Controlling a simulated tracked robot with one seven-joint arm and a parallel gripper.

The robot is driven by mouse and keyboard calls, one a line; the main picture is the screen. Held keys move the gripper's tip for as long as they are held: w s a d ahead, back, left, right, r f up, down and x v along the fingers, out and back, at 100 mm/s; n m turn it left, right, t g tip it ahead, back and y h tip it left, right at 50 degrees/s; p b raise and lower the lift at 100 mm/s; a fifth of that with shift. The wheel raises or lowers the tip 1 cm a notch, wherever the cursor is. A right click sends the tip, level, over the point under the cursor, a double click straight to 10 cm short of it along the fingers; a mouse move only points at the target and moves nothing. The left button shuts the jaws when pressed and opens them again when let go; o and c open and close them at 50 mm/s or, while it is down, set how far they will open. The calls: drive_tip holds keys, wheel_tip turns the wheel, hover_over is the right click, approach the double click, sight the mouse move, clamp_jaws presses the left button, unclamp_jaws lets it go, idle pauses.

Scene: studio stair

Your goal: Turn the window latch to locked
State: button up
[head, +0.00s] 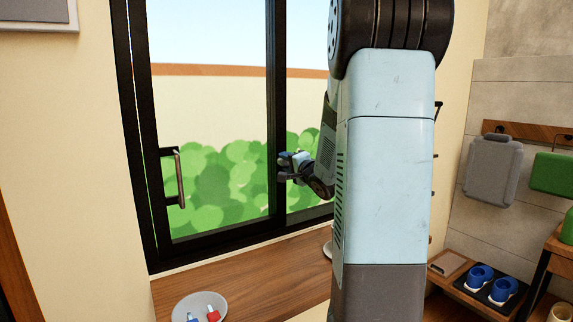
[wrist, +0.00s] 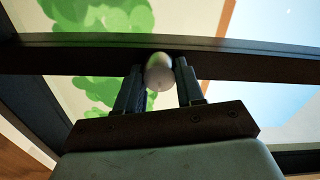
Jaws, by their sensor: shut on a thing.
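The window (head: 205,160) has a black frame, with a dark upright bar (head: 275,90) between its panes. My gripper (head: 287,168) is at this bar, a little below mid-height. In the wrist view the fingers are shut on a pale, rounded piece (wrist: 158,72) that stands at the dark bar; I take it to be the window latch. Only its rounded end shows between the fingers. In the head view the latch is hidden at my gripper, and its turn angle cannot be told.
A dark pull handle (head: 178,178) is on the left side of the window frame. A wooden sill (head: 240,265) runs below, with a round grey plate (head: 200,305) holding small red and blue items. Blue cups (head: 480,277) stand on a shelf at right. My arm hides the window's right part.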

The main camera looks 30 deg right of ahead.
drive_tip(key=shift+d+f, duration=0.1)
drive_tip(key=shift+f, duration=0.1)
idle(0.3)
drive_tip(key=o, duration=1)
drive_tip(key=shift+r, duration=0.1)
drive_tip(key=shift+o, duration=0.2)
drive_tip(key=shift+s, duration=0.15)
drive_tip(key=s, duration=1.3)
drive_tip(key=shift+s+d, duration=0.2)
drive_tip(key=shift+s, duration=0.05)
